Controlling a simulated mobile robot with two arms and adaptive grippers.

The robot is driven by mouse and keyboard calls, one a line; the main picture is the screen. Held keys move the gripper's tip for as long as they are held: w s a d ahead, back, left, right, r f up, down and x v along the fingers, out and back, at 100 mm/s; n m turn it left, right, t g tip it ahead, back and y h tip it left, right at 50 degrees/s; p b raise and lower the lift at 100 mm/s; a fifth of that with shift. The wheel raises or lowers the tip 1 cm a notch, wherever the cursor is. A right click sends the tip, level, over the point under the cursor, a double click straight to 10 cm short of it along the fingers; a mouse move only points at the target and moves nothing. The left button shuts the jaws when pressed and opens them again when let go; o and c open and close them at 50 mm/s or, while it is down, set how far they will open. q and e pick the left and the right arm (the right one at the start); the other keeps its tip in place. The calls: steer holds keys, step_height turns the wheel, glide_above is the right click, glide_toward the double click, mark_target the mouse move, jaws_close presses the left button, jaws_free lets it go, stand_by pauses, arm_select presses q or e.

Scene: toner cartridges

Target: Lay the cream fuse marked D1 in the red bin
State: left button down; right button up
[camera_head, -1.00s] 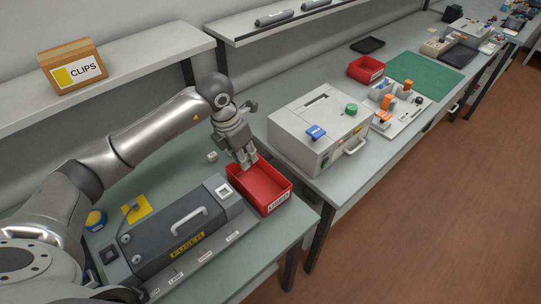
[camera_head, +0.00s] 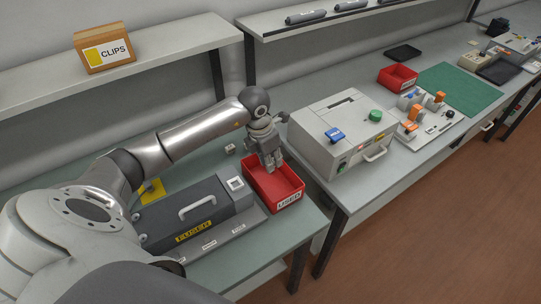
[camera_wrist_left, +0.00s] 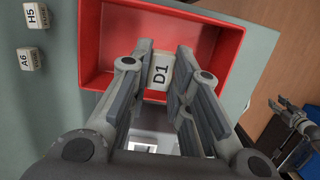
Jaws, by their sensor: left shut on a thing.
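The cream fuse marked D1 (camera_wrist_left: 161,72) is between the fingertips of my left gripper (camera_wrist_left: 160,80), which is shut on it. Its label faces the wrist camera. The red bin (camera_wrist_left: 90,40) lies behind and below the fuse in that view. In the head view the left gripper (camera_head: 272,160) points down over the back part of the red bin (camera_head: 288,203), labelled USED. The fuse is hidden there by the fingers. My right gripper (camera_wrist_left: 287,106) shows small at the right edge of the wrist view, its fingers apart.
Fuses H5 (camera_wrist_left: 36,16) and A6 (camera_wrist_left: 30,59) stand on the table beside the bin. The grey FUSER unit (camera_head: 190,215) is left of the bin, and a beige machine (camera_head: 340,130) is to its right. A second red bin (camera_head: 398,79) stands farther back.

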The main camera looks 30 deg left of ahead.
arm_select(q)
steer(key=shift+f, duration=0.75)
steer(key=c, duration=1.3)
jaws_free()
steer(key=shift+o, duration=0.2)
steer(key=shift+r, duration=0.1)
steer(key=shift+a+r, duration=0.1)
steer(key=shift+r, duration=0.15)
step_height(320, 180, up, 11)
steer(key=s, duration=0.2)
steer(key=shift+a, duration=0.4)
steer(key=shift+s, duration=0.2)
